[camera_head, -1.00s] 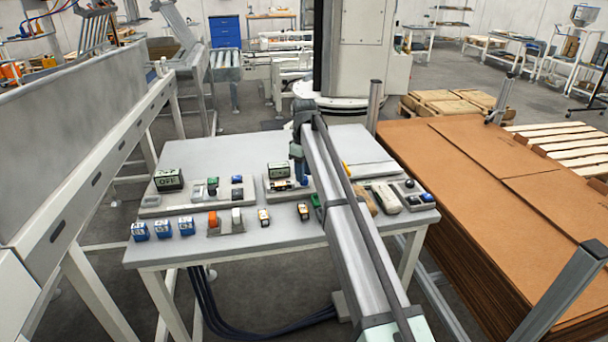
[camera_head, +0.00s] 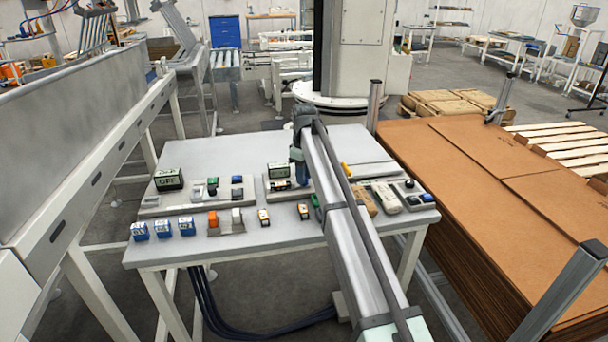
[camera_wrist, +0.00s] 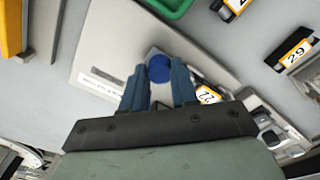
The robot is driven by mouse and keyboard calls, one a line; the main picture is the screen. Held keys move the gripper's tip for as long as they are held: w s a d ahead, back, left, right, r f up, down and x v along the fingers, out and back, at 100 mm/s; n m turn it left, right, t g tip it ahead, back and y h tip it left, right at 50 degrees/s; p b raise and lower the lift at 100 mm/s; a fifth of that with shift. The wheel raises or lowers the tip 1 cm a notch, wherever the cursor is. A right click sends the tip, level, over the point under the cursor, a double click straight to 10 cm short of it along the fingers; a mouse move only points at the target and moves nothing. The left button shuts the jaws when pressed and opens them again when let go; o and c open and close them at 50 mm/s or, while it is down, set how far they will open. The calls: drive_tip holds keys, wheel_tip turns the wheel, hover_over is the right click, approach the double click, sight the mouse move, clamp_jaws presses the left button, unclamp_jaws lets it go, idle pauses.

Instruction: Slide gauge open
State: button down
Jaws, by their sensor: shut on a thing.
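The gauge is a light grey plate with a small display (camera_head: 278,169), left of my gripper near the middle of the table. In the wrist view, its pale plate (camera_wrist: 105,50) bears a printed label strip (camera_wrist: 103,82), too small to read. A round blue knob (camera_wrist: 158,68) shows between my two blue fingers. My gripper (camera_wrist: 158,80) is shut on this knob, one finger on each side. A block numbered 22 (camera_wrist: 207,95) lies by the right finger. In the head view my gripper (camera_head: 301,182) is partly hidden by my arm, and the knob cannot be made out.
Small numbered blocks (camera_head: 264,217) lie along the table front. A fixture with an OFF display (camera_head: 169,180) stands left, and blue cubes (camera_head: 163,229) at the front left. Beige packets (camera_head: 386,197) lie right of my arm. A green tray edge (camera_wrist: 168,6) shows in the wrist view.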

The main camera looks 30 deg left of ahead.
drive_tip(key=shift+w+d, duration=0.95)
drive_tip(key=c, duration=1.1)
unclamp_jaws()
drive_tip(key=shift+w+d, duration=0.1)
drive_tip(key=shift+c, duration=0.2)
drive_tip(key=shift+r, duration=0.1)
wheel_tip(320, 180, up, 14)
drive_tip(key=shift+f, duration=0.2)
